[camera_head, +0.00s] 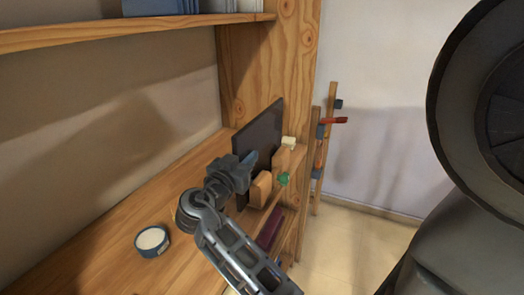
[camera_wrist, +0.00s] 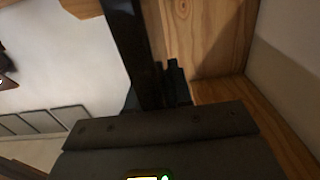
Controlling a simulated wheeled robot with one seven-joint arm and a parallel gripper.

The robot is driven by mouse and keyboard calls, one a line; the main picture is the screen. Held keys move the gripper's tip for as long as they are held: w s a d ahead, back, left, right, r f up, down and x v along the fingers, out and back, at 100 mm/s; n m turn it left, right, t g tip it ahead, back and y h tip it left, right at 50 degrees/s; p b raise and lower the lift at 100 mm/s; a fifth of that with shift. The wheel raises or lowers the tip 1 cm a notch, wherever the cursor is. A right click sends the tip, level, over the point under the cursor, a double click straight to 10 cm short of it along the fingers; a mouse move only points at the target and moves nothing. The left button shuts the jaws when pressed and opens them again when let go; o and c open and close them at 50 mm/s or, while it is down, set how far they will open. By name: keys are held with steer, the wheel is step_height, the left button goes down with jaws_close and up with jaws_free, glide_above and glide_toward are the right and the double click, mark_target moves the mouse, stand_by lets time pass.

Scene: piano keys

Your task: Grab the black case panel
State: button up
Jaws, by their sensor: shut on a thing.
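The black case panel (camera_head: 264,132) stands upright on the wooden shelf, close to the wooden side post. My gripper (camera_head: 246,160) is at the panel's near left edge, shut on it. In the wrist view the panel (camera_wrist: 141,50) shows edge-on as a dark strip running up from between the fingers of my gripper (camera_wrist: 155,97). One finger shows to the right of the strip; the other is mostly hidden. The panel's lower part is partly hidden by wooden blocks and my gripper.
Wooden blocks (camera_head: 261,188) and a small green item (camera_head: 283,179) stand just right of the panel. A round tin (camera_head: 152,241) sits on the shelf at the left. An upper shelf (camera_head: 150,31) runs overhead. A rack with a red-handled tool (camera_head: 333,120) stands behind.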

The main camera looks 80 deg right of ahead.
jaws_close()
steer(key=shift+r, duration=0.2)
